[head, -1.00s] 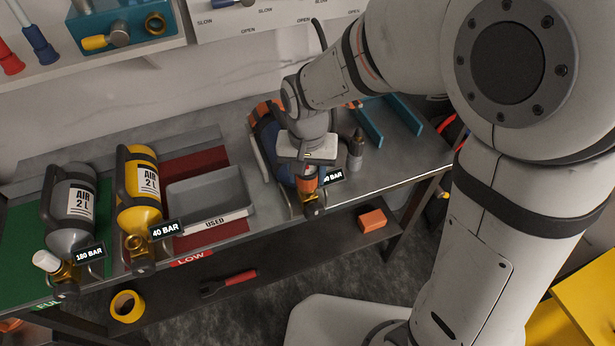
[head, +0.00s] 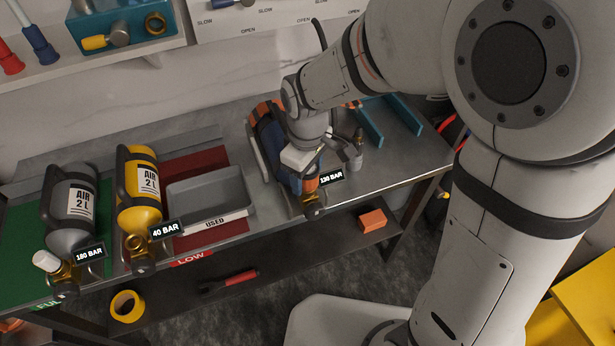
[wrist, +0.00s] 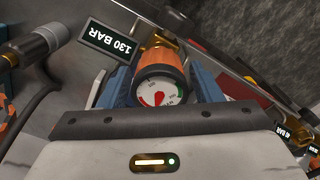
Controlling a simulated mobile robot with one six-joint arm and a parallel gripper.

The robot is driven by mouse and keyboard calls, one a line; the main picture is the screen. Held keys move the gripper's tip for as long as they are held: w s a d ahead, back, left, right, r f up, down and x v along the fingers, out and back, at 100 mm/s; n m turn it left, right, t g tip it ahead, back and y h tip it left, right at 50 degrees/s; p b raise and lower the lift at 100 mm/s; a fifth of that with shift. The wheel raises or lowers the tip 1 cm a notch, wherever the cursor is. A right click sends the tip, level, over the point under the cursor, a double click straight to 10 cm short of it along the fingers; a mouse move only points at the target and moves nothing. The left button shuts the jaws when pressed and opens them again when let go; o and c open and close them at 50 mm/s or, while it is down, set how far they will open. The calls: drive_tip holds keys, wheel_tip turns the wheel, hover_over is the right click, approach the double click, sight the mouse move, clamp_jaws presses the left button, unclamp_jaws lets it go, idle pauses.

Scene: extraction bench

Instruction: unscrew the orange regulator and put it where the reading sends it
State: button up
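The orange regulator (head: 311,185) is on the valve end of a blue cylinder (head: 271,136) lying in a cradle near the bench's front edge. Its tag (head: 331,177) reads 130 BAR. In the wrist view the orange regulator (wrist: 163,72) shows its round white gauge, with a red sector, facing the camera. My gripper (head: 308,168) is over the regulator, turned at an angle. A grey bin (head: 210,195) marked USED stands left of the cylinder.
A grey cylinder (head: 70,205), tagged 180 BAR, lies on the green area (head: 20,255). A yellow cylinder (head: 139,195), tagged 40 BAR, lies by the red area (head: 205,160) marked LOW. Teal rails (head: 368,125) lie beyond.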

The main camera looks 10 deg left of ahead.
drive_tip(key=shift+o, duration=0.7)
drive_tip(key=m, duration=0.4)
drive_tip(key=shift+m, duration=0.3)
drive_tip(key=m, duration=1.7)
drive_tip(key=shift+m, duration=0.3)
drive_tip(key=shift+c, duration=0.2)
